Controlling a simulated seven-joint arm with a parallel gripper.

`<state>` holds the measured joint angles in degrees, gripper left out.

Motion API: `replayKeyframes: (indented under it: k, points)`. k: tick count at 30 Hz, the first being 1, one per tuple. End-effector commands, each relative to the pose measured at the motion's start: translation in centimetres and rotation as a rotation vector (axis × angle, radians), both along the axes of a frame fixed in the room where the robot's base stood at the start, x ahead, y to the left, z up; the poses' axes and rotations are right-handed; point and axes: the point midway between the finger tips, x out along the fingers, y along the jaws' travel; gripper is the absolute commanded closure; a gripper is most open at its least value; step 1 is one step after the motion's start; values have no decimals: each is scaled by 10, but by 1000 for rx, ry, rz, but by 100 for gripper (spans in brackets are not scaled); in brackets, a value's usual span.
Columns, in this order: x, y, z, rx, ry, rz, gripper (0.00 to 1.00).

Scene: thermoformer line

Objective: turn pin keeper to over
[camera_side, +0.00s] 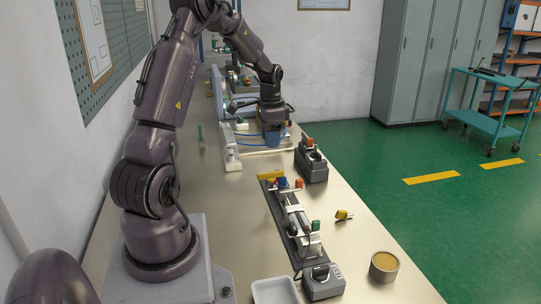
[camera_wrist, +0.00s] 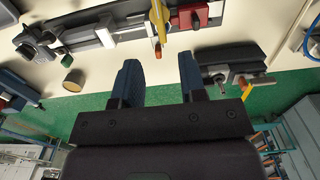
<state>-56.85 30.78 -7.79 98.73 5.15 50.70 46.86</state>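I cannot tell for sure which part is the pin keeper. A long grey fixture (camera_side: 276,214) with clamps and coloured parts lies on the bench in the side view. The wrist view shows a grey rail assembly (camera_wrist: 110,32) along the top, with a yellow lever-like part (camera_wrist: 160,14) and a red block (camera_wrist: 188,17) at its right. A small orange tip (camera_wrist: 157,50) shows below the yellow part. My gripper (camera_wrist: 160,74) is open, with nothing seen between its two dark blue fingers. In the side view my gripper (camera_side: 272,138) is over the bench's far part, beyond the long fixture.
A dark box with an orange knob (camera_side: 311,165) stands right of centre. A grey switch box (camera_side: 323,281), a round tan-topped can (camera_side: 384,266), a white tray (camera_side: 274,291) and a yellow item (camera_side: 343,214) lie nearer. Bench surface around the can is clear.

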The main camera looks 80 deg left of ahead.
Motion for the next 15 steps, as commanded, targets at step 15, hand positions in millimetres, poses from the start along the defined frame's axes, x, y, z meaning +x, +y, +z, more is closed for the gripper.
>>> replayKeyframes:
  k: [15]
  points:
    - [0, 0, 25, 0, 1, 0, 62]
